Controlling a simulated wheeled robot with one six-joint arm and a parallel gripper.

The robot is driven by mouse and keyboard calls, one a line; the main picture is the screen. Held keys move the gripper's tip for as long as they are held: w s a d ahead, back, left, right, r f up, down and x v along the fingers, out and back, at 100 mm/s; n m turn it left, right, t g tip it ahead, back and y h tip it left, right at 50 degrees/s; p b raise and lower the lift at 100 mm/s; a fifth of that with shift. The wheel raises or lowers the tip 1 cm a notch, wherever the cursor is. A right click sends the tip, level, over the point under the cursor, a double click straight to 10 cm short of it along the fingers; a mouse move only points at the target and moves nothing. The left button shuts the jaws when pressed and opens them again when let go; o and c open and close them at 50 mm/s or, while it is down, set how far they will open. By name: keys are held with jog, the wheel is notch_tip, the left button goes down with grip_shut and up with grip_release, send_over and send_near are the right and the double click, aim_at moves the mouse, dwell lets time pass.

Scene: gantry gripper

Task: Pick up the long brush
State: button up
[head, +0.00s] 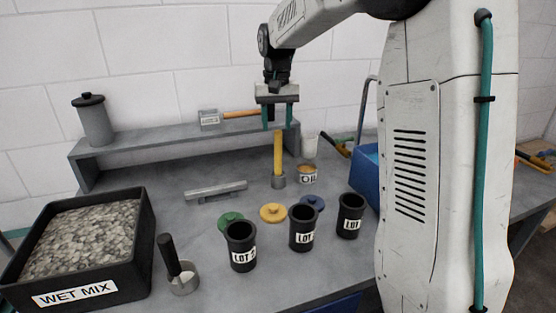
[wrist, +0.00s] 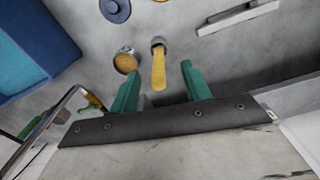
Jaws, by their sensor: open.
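A long yellow handle (head: 278,152), which looks like the long brush, stands upright in a small grey metal holder (head: 279,182) on the bench. Its bristle end is hidden. My gripper (head: 277,127) is open and empty, pointing down just above the handle's top. In the wrist view the yellow handle (wrist: 158,72) shows between the two green fingertips of my gripper (wrist: 160,76), nearer the left one. I cannot tell whether the top is level with the tips.
A raised shelf (head: 145,141) with a wooden-handled tool (head: 210,120) runs behind. Black LOT cups (head: 302,228), a grey bar (head: 215,191) and a black-handled tool (head: 170,253) are nearby.

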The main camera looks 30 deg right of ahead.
aim_at(278, 145)
jog(key=w, duration=0.1)
jog(key=d+f, duration=0.1)
jog(key=w, duration=0.1)
jog(key=shift+w+d+f, duration=0.25)
jog(key=shift+w+f, duration=0.05)
jog(key=shift+w, duration=0.05)
jog(key=shift+w+d+f, duration=0.15)
jog(key=shift+f, duration=0.15)
jog(key=f, duration=0.7)
jog(key=shift+d+f, duration=0.15)
jog(key=shift+d, duration=0.1)
grip_shut()
